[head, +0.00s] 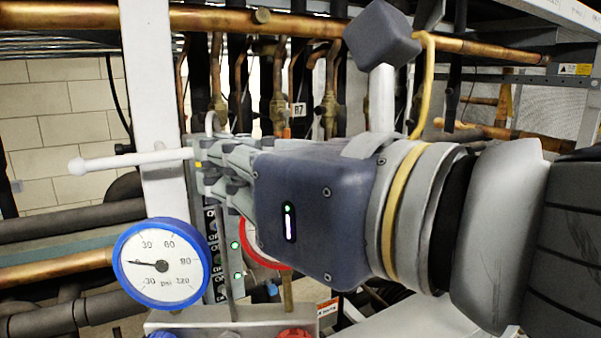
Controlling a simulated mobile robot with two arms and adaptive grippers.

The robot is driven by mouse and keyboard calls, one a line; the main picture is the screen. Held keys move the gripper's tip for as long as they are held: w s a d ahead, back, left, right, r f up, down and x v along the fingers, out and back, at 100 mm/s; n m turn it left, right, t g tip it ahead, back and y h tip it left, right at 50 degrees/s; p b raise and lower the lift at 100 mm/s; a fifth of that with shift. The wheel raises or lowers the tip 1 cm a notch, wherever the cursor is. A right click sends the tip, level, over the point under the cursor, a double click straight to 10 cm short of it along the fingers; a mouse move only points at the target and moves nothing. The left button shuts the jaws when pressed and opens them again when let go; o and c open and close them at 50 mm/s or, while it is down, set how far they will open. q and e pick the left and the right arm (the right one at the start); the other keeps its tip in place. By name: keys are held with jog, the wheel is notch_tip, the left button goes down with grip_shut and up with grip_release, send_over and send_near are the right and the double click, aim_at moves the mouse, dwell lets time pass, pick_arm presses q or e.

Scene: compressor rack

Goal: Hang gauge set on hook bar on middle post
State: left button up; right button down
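The gauge set shows a blue-rimmed gauge (161,263), a red-rimmed gauge (262,252) partly behind my gripper, and a pale manifold body (225,316) at the bottom edge. A thin stem rises from it to a grey hook (211,121) above my fingers. My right gripper (208,167) comes in from the right, its fingers closed around this stem; the exact contact is partly hidden. The white hook bar (130,160) with a ball end crosses the pale middle post (150,90). Its right end meets my fingertips in the picture; I cannot tell the depth gap. My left gripper is out of view.
A copper pipe (210,20) runs across the top, with several vertical copper lines and valves behind the gripper. Dark insulated pipes (70,223) lie at the left. Open space shows left of the bar's ball end.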

jog(key=w+a+f+b, duration=0.2)
jog(key=w, duration=0.1)
jog(key=shift+w+a+f, duration=0.15)
jog(key=shift+w+f, duration=0.1)
jog(key=shift+w, duration=0.05)
dwell(0.6)
jog(key=shift+f+b, duration=0.35)
dwell(0.7)
